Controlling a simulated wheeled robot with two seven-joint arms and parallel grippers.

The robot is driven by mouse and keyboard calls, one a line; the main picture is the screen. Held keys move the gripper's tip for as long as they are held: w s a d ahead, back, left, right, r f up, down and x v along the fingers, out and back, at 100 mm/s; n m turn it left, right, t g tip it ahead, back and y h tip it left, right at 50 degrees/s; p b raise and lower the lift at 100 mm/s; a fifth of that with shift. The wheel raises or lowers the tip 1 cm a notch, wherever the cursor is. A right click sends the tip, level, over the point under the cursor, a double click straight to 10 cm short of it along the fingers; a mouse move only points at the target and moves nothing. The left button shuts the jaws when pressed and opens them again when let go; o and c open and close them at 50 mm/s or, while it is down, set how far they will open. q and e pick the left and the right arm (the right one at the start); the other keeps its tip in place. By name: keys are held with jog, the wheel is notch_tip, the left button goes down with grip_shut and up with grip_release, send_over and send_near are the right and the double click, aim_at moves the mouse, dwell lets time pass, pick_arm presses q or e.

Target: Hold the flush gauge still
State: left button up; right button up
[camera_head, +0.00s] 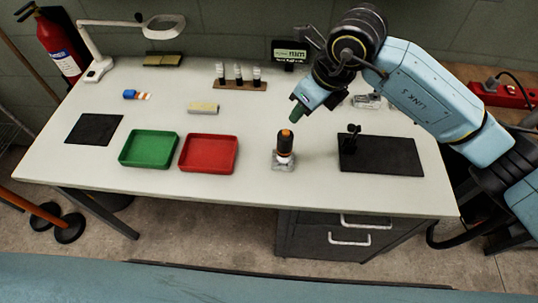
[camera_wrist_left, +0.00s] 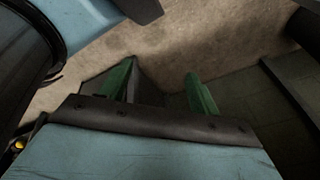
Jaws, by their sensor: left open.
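A short upright black cylinder with an orange top, which looks like the flush gauge (camera_head: 285,143), stands on a small grey plate (camera_head: 284,167) at the front middle of the table. My right gripper (camera_head: 296,114) is above and behind it, apart from it, with green fingertips pointing down. Its fingers overlap from this side, so I cannot tell whether they are apart. My left gripper (camera_wrist_left: 161,88) shows only in the left wrist view. Its two green fingers are wide apart with nothing between them, over bare floor.
A green tray (camera_head: 149,165) and a red tray (camera_head: 209,170) lie left of the gauge. A black mat (camera_head: 395,170) with a small black device (camera_head: 352,138) lies right.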

pick_arm(q)
jog(key=w+d+r+m+t+h, duration=0.3)
jog(key=w+d+r+m+t, duration=0.35)
jog(key=w+r+m, duration=0.7)
jog(key=w+d+r+m+t+h, duration=0.1)
jog(key=w+d+r+m+h, duration=0.15)
jog(key=d+r+m, duration=0.6)
jog(key=w+d+r+m+h, duration=0.1)
jog(key=d+r+m+h, duration=0.3)
jog(key=d+r+m, duration=0.5)
jog(key=m+t+y, duration=0.1)
jog(key=t+y, duration=0.1)
jog(key=y, duration=0.3)
send_near(281, 150)
jog(key=shift+m+h, duration=0.25)
jog(key=shift+m, duration=0.05)
jog(key=x, duration=1.2)
jog(key=shift+f, duration=0.2)
jog(key=shift+g, duration=0.25)
jog(key=c, duration=1.2)
jog(key=shift+c, duration=0.2)
pick_arm(e)
grip_shut()
